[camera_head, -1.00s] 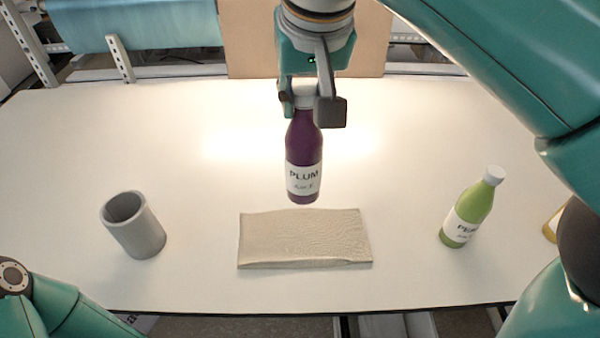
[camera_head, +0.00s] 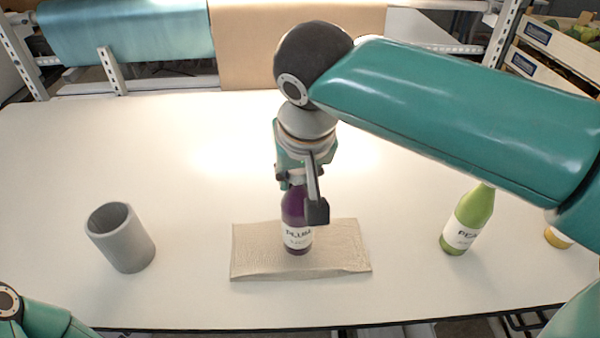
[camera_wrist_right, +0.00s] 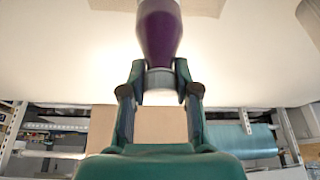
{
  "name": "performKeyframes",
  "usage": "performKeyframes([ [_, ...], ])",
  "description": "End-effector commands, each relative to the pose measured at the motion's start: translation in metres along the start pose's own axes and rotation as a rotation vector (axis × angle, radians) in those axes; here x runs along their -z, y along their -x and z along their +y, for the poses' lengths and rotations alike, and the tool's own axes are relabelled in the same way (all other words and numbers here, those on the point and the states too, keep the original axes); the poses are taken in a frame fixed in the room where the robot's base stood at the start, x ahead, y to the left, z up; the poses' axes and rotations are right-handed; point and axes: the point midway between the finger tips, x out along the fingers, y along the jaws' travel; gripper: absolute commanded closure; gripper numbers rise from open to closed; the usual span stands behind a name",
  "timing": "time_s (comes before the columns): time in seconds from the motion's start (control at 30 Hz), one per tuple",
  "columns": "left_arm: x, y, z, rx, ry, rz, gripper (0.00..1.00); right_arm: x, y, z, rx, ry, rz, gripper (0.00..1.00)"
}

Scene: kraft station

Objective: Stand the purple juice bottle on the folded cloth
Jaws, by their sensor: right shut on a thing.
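The purple bottle (camera_head: 296,236) with a white PLUM label is upright over the middle of the folded beige cloth (camera_head: 345,250) in the head view. Its base appears at the cloth's surface; I cannot tell for sure whether it touches. My right gripper (camera_head: 302,195) is shut on the top of the bottle, and hides its cap in the head view. In the right wrist view the purple bottle (camera_wrist_right: 160,35) extends away from the fingers, which grip its pale cap (camera_wrist_right: 160,85). My left gripper is out of view.
A grey cup (camera_head: 130,245) stands left of the cloth. A green bottle (camera_head: 468,222) stands to the right, partly under my right arm. A yellowish object (camera_head: 557,238) is at the right. The white table (camera_head: 80,160) is clear behind the cup.

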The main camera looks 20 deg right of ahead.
Motion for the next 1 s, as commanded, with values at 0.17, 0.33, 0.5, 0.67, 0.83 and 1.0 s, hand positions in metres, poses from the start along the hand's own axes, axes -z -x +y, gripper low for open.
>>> performKeyframes([
  [0.17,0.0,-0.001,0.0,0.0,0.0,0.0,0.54,0.0,0.0,0.0,0.002,0.0,0.002,1.0],
  [0.33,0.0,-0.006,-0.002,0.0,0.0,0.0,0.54,-0.002,-0.006,-0.001,0.002,0.001,0.002,1.0],
  [0.5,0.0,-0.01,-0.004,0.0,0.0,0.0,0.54,-0.004,-0.011,-0.001,0.001,0.002,0.001,1.0],
  [0.67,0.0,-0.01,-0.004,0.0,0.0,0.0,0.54,-0.006,-0.013,-0.001,-0.002,0.004,-0.006,0.68],
  [0.83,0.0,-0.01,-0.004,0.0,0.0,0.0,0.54,-0.005,-0.013,-0.001,-0.001,0.003,-0.005,0.44],
  [1.0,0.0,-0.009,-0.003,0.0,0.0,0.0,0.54,-0.005,-0.011,-0.001,0.0,0.003,-0.002,0.44],
])
